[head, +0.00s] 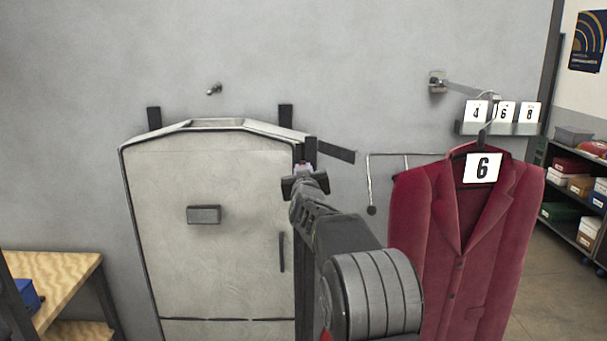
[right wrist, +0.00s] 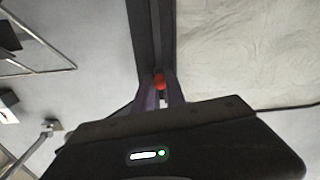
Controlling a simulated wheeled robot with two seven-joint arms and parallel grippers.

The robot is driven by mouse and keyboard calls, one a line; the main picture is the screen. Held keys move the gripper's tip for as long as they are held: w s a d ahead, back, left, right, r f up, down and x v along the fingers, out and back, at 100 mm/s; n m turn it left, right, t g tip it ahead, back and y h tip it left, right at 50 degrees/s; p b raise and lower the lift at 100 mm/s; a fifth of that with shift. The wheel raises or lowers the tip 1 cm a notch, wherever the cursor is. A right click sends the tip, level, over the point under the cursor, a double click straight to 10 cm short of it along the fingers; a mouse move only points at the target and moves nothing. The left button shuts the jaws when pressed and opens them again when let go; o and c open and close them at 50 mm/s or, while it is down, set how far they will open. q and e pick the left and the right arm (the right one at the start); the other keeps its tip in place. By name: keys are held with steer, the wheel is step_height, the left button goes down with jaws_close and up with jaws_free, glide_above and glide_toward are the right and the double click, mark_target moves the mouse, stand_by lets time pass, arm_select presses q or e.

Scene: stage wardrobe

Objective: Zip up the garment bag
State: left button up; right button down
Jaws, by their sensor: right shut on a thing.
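The cream garment bag (head: 215,255) with dark edging hangs against the grey wall, left of centre in the head view. Its pale cloth (right wrist: 250,50) fills the upper right of the right wrist view, beside a dark strip. My right gripper (head: 305,165) is at the bag's upper right corner, its arm hiding part of the right edge. In the right wrist view, its fingers (right wrist: 160,92) are shut on a small red-orange pull (right wrist: 159,81) at the dark strip. How far the zip is closed cannot be told. My left gripper is not in view.
A dark red jacket (head: 440,240) with a number 6 card (head: 482,167) hangs right of my arm. A metal rail (head: 405,155) juts out between them. A wooden table (head: 60,280) stands at lower left, and stocked shelves (head: 575,190) at far right.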

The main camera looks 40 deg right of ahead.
steer(key=shift+r, duration=0.35)
steer(key=c, duration=1.8)
jaws_free()
steer(key=o, duration=0.5)
steer(key=shift+f, duration=0.15)
steer(key=shift+c, duration=0.2)
steer(key=v, duration=0.7)
steer(key=shift+s+a, duration=0.2)
steer(key=shift+s, duration=0.15)
